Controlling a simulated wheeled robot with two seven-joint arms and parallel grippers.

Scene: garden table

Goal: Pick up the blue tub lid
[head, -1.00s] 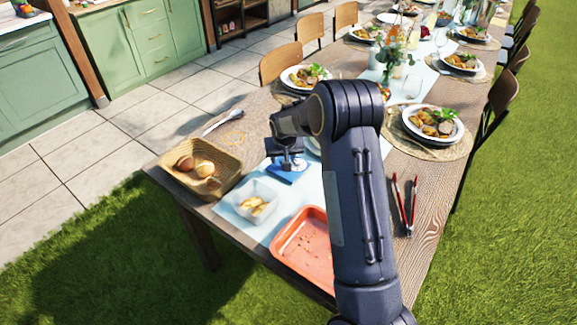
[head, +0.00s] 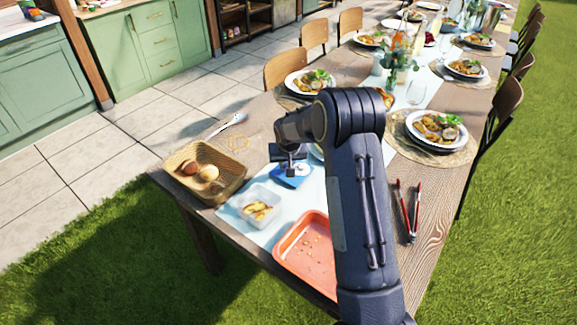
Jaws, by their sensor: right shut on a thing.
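The blue tub lid (head: 288,182) is a small flat blue piece over the pale table runner, behind the clear tub. My right gripper (head: 293,170) points down at it and is shut on it; the fingertips are small and partly hidden by the gripper body. I cannot tell whether the lid touches the runner or is a little above it. The clear tub (head: 259,205) stands open in front of the lid with yellowish food pieces in it. My left gripper is not in view.
A wicker basket (head: 232,169) with bread rolls stands left of the tub. An orange tray (head: 283,252) lies at the front, partly behind my right arm. Red-handled tongs (head: 405,210) lie to the right. A serving spoon (head: 228,124) lies at the back left; plates of food stand beyond.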

